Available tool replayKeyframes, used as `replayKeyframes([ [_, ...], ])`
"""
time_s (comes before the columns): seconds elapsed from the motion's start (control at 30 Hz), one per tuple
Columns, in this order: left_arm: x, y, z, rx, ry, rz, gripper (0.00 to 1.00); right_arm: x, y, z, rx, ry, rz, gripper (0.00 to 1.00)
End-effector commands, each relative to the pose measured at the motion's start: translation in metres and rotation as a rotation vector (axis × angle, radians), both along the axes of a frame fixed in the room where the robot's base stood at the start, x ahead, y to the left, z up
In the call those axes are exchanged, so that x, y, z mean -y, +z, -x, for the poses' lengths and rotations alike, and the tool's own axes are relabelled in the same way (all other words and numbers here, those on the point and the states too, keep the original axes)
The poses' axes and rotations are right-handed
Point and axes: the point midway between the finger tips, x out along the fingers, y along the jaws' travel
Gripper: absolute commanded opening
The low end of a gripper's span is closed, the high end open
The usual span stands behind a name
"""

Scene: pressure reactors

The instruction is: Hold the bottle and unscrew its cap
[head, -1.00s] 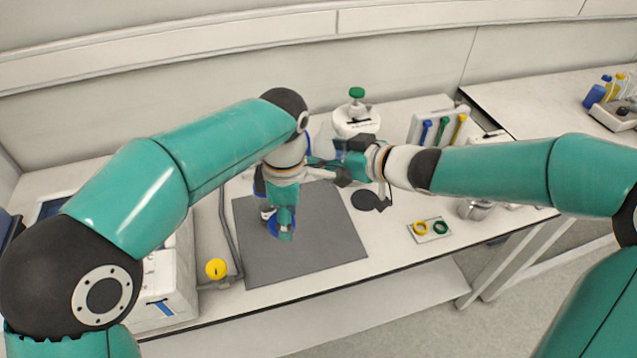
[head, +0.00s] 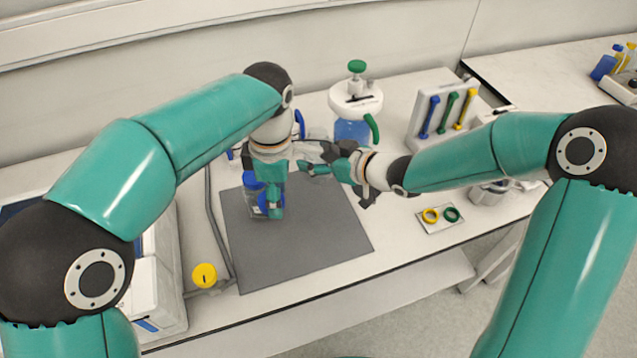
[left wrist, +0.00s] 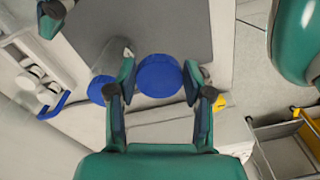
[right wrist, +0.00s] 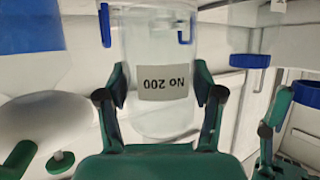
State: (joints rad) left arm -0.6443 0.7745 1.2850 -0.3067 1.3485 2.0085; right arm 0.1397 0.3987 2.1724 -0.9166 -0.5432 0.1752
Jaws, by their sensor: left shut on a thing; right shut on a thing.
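My right gripper (right wrist: 160,90) is shut on a clear bottle (right wrist: 165,115) labelled "No 200", upside down in the right wrist view. I see no cap on this bottle there. In the head view, my right gripper (head: 318,165) is behind the mat, and my left wrist hides much of the bottle. My left gripper (left wrist: 160,80) is shut on a blue cap (left wrist: 160,75), one finger on each side. The cap looks apart from the held bottle. In the head view, my left gripper (head: 272,205) points down over the grey mat (head: 300,240).
A second blue cap (head: 252,180) sits close behind the left gripper, seemingly on a clear bottle. A white-topped reactor vessel (head: 355,100) and a tool rack (head: 445,105) stand behind. A yellow knob (head: 204,275) is at front left. The mat's front right is clear.

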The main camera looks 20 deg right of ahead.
Motion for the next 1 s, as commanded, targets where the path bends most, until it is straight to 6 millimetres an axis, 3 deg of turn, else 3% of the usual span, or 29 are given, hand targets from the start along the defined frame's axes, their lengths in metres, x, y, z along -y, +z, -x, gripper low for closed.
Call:
replayKeyframes([
  [0.1,0.0,-0.004,0.0,0.001,-0.001,0.0,0.09,0.0,-0.021,0.0,0.0,0.0,-0.001,0.0],
  [0.33,0.001,-0.005,0.0,0.001,-0.001,0.0,0.09,0.0,-0.037,0.0,-0.001,0.0,-0.001,0.0],
  [0.6,0.001,-0.008,0.0,0.001,-0.001,0.0,0.09,0.001,-0.071,0.0,0.0,-0.001,0.0,0.0],
  [0.97,0.001,-0.011,0.0,0.0,-0.001,0.0,0.09,0.001,-0.075,0.0,0.002,0.0,0.0,0.0],
  [1.0,0.001,-0.011,0.0,0.001,-0.001,0.0,0.09,0.001,-0.075,0.0,0.002,0.0,0.001,0.68],
])
